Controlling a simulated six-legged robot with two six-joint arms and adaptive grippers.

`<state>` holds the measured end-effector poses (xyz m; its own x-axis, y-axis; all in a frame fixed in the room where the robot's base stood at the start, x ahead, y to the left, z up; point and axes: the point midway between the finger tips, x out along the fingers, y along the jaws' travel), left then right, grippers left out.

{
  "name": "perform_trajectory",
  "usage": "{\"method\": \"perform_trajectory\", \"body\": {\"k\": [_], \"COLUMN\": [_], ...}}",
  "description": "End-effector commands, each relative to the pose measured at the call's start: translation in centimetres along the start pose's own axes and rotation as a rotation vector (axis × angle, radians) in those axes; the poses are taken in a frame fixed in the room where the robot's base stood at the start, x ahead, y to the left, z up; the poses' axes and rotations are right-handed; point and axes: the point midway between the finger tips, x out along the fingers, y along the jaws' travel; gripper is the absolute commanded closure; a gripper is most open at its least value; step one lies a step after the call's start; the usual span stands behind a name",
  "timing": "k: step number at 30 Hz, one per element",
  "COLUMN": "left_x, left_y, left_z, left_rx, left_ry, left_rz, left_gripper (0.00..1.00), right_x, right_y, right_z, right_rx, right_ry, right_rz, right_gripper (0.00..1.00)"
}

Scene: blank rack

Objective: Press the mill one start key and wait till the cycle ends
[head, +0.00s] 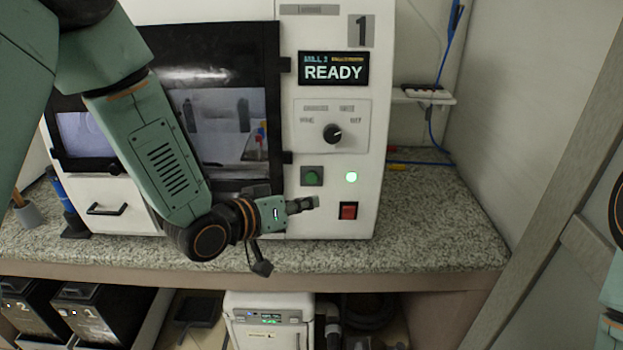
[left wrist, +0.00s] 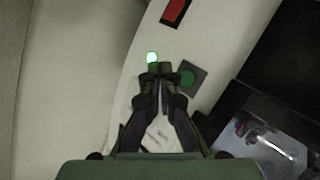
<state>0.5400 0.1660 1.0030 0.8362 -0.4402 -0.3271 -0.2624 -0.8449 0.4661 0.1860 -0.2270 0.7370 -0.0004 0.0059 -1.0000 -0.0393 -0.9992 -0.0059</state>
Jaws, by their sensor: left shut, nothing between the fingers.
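The mill (head: 336,215) is a white machine with a dark window door and a "1" label. Its display (head: 333,69) reads READY. The green start key (head: 312,176) sits on the panel below the knob. It also shows in the left wrist view (left wrist: 188,78), right of my fingertips. My left gripper (head: 316,202) is shut and empty, in front of the panel just below the green key. In the left wrist view its fingertips (left wrist: 159,69) point at the panel beside the key. I cannot tell whether they touch anything. The right gripper is not in view.
A lit green lamp (head: 351,177) and a red key (head: 348,211) are right of the green key. A knob (head: 332,133) sits above. The granite counter (head: 440,220) is clear at right. A cup (head: 28,214) stands at far left. Equipment fills the shelf below.

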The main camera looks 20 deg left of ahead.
Motion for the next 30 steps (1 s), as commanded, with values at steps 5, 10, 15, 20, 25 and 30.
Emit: {"method": "perform_trajectory", "body": {"k": [5, 10, 15, 20, 25, 30], "left_x": [1.8, 3.0, 3.7, 3.9, 3.9, 3.9], "left_y": [-1.1, -2.0, -2.5, -2.7, -2.7, -2.7], "left_z": [-1.1, -2.1, -2.5, -2.7, -2.7, -2.7], "left_rx": [0.001, 0.001, 0.000, 0.000, 0.000, 0.000], "left_ry": [0.001, 0.000, -0.001, -0.001, -0.001, -0.001], "left_rz": [0.001, 0.000, 0.000, 0.000, 0.000, 0.000], "left_gripper": [1.00, 1.00, 1.00, 1.00, 1.00, 1.00], "right_x": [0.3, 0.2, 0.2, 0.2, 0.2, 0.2], "right_y": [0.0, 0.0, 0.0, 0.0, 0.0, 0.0], "right_z": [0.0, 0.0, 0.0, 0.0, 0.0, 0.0], "right_rx": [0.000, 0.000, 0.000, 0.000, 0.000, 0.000], "right_ry": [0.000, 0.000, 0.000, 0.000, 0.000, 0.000], "right_rz": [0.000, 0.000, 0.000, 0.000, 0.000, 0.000], "right_gripper": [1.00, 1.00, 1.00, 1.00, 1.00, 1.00]}}
